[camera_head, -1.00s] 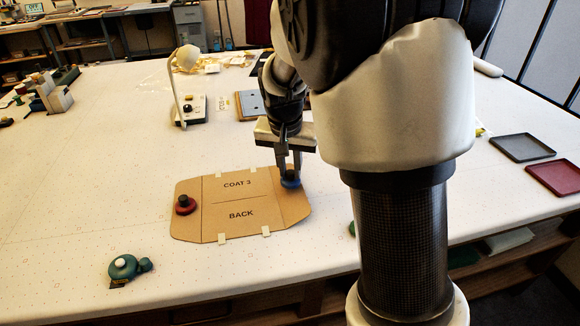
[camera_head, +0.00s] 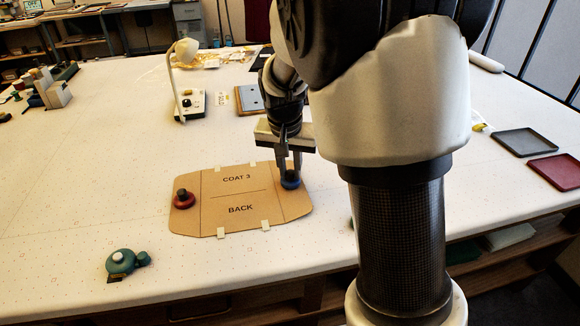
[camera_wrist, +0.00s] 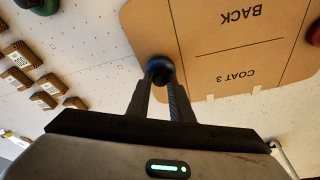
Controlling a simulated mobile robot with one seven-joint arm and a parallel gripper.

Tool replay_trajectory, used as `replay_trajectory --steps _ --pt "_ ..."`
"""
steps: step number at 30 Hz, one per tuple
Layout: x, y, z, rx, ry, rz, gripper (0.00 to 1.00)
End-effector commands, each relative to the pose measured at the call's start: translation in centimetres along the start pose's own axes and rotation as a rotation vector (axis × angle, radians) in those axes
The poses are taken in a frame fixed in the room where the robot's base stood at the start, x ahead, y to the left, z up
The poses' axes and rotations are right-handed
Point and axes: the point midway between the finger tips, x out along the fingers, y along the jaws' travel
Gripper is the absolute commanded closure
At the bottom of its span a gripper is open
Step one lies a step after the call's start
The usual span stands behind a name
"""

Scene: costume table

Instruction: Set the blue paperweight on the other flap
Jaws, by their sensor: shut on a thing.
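The blue paperweight (camera_head: 290,181) sits at the right flap of the cardboard pattern (camera_head: 230,220), which is marked COAT 3 and BACK. My gripper (camera_head: 290,165) points down over it and is shut on its knob. In the wrist view the blue paperweight (camera_wrist: 160,66) is between the fingertips (camera_wrist: 160,75), over the flap's edge region. It looks at flap level; whether its base touches the card cannot be told. A red paperweight (camera_head: 184,199) with a dark knob stands on the left flap.
A green tape-like tool (camera_head: 122,262) lies at the front left. A lamp (camera_head: 186,80) stands behind the card. Grey (camera_head: 525,142) and red (camera_head: 555,172) trays lie at the right. Several small brown blocks (camera_wrist: 20,55) show in the wrist view.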

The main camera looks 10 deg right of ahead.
Motion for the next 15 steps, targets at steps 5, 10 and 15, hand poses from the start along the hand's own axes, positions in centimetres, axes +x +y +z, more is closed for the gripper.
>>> replay_trajectory --steps 5,10,15 --pt "0.4 -0.01 0.08 0.0 0.001 -0.001 1.0" --pt "0.72 -0.01 0.16 0.0 0.001 -0.001 1.0" --pt "1.05 -0.02 0.25 0.0 0.001 -0.001 1.0"
